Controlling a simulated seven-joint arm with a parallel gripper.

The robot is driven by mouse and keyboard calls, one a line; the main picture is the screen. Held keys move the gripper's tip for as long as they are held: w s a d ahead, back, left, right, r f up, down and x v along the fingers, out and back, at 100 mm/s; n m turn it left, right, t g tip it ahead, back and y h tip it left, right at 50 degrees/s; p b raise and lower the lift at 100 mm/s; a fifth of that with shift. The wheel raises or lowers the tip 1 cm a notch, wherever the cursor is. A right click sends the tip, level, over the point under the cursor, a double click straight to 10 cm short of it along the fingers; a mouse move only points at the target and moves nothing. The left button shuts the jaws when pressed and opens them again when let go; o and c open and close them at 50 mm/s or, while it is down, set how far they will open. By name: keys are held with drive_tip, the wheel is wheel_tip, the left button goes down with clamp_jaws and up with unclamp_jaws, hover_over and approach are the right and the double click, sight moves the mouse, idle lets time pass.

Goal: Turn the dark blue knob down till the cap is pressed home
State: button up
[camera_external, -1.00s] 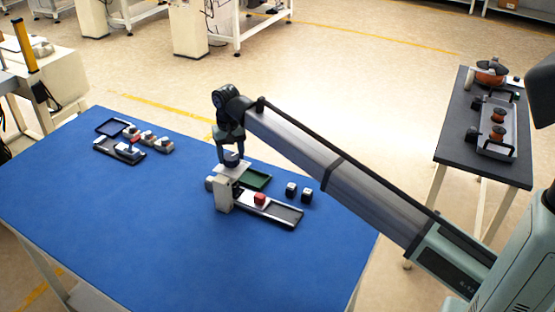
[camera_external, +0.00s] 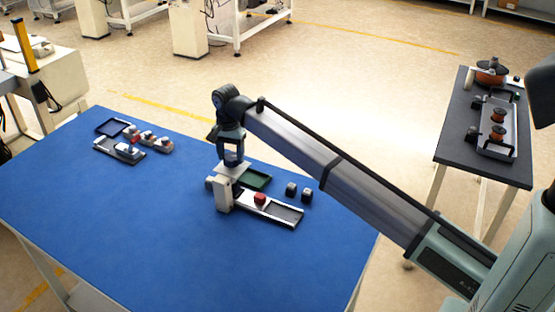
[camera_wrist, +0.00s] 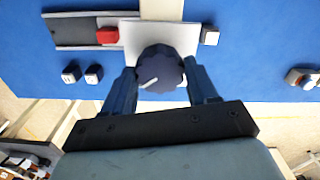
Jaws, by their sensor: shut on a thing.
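The dark blue knob (camera_wrist: 160,70) is round with scalloped edges and a white pointer line, which points down-left in the wrist view. It sits on the white top plate (camera_wrist: 138,37) of a small press, whose pale post (camera_external: 223,194) stands on the blue table. My gripper (camera_wrist: 161,82) is shut on the knob, one finger on each side. In the external view my gripper (camera_external: 231,154) points straight down over the press. A red block (camera_external: 260,198) sits on the rail beside the post. The cap under the plate is hidden in both views.
A grey channel rail (camera_external: 285,212) runs right from the press. A green tray (camera_external: 257,180) lies behind it, with two small dark blocks (camera_external: 291,189) to the right. Another tray group (camera_external: 120,148) stands at the far left. The table's front is clear.

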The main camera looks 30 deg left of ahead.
sight(231, 157)
idle(0.4)
drive_tip(key=o, duration=1.1)
drive_tip(key=shift+c, duration=0.2)
wheel_tip(231, 157, up, 14)
